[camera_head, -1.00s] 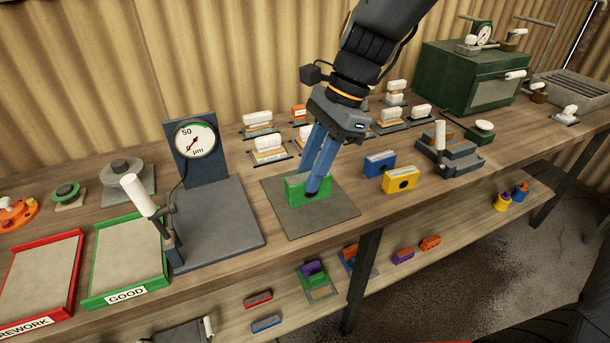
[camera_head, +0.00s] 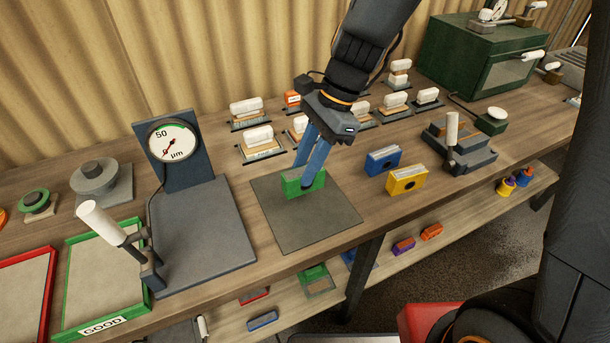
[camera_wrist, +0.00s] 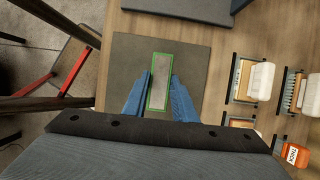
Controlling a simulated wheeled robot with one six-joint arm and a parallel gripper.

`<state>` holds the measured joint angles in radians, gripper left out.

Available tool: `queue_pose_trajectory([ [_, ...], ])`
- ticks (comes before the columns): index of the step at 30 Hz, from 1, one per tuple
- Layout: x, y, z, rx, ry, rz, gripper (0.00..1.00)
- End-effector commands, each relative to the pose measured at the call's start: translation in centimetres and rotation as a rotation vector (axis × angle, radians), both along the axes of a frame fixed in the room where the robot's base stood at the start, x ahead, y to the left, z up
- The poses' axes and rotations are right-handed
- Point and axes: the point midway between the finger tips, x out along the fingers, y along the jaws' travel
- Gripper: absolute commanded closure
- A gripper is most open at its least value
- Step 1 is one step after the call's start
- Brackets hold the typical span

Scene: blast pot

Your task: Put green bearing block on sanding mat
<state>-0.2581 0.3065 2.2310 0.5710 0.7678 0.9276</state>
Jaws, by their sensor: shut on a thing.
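The green bearing block (camera_head: 294,187) is held between the blue fingers of my gripper (camera_head: 308,186), which is shut on it. The block is upright, over the back part of a flat dark grey square mat (camera_head: 300,230), likely the sanding mat. I cannot tell whether it touches the mat or hangs just above it. In the wrist view, the block's pale top with a green rim (camera_wrist: 160,82) lies between my fingertips (camera_wrist: 159,92), with the grey mat (camera_wrist: 128,60) around it. A finger covers part of the block's front in the head view.
A dial gauge (camera_head: 172,143) with a grey plate (camera_head: 200,235) stands left of the mat. A blue block (camera_head: 382,160) and a yellow block (camera_head: 407,180) stand to its right. Several white-handled pieces (camera_head: 258,137) stand behind. A green GOOD tray (camera_head: 148,290) is front left.

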Motion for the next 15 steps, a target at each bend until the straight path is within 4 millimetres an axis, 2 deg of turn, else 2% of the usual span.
queue_pose_trajectory([
  [7, -0.1, -0.1, -3.2, -0.001, 0.004, -0.003, 1.00],
  [15, 0.0, -0.1, -3.4, 0.000, 0.001, -0.003, 1.00],
])
